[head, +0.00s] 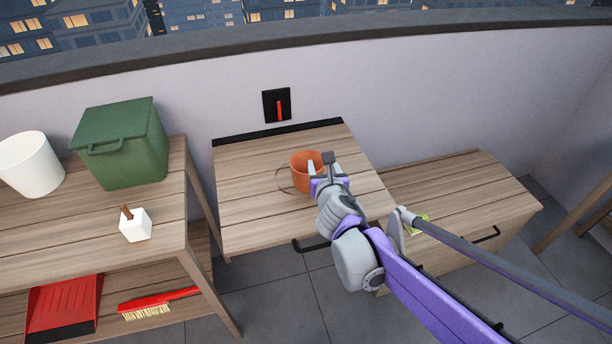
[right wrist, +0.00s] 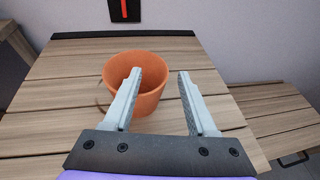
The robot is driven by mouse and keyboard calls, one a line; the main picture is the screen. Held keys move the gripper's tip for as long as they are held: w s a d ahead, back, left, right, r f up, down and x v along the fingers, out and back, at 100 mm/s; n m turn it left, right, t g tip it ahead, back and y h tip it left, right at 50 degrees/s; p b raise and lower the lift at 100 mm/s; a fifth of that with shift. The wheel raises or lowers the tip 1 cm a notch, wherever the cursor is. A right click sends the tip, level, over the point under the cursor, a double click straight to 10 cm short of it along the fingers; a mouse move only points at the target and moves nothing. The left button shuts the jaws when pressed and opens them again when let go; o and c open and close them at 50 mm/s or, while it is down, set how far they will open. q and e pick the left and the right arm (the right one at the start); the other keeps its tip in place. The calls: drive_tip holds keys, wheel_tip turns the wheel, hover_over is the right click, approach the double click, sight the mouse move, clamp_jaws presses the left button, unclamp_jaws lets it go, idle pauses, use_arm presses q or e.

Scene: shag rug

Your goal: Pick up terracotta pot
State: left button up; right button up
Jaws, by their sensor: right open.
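The terracotta pot (head: 303,168) stands upright on the wooden top of a cabinet, its open mouth facing up. In the right wrist view the terracotta pot (right wrist: 148,95) is ahead of my right gripper (right wrist: 158,76), and the left finger overlaps its front and right side in the picture. I cannot tell whether a finger touches the pot. My left gripper is not in view.
The cabinet top (head: 245,215) is otherwise mostly clear, with a thin ring or cord beside the pot. A lower wooden chest (head: 470,190) is at right.

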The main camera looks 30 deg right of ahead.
sight(320, 158)
drive_tip(key=b+x, duration=0.1)
drive_tip(key=x, duration=0.3)
drive_tip(key=shift+w+d+f+b, duration=0.1)
drive_tip(key=shift+f+b, duration=0.25)
drive_tip(key=shift+f, duration=0.15)
drive_tip(key=shift+w+d, duration=0.1)
drive_tip(key=shift+w, duration=0.15)
drive_tip(key=shift+c, duration=0.3)
clamp_jaws()
drive_tip(key=shift+s, duration=0.1)
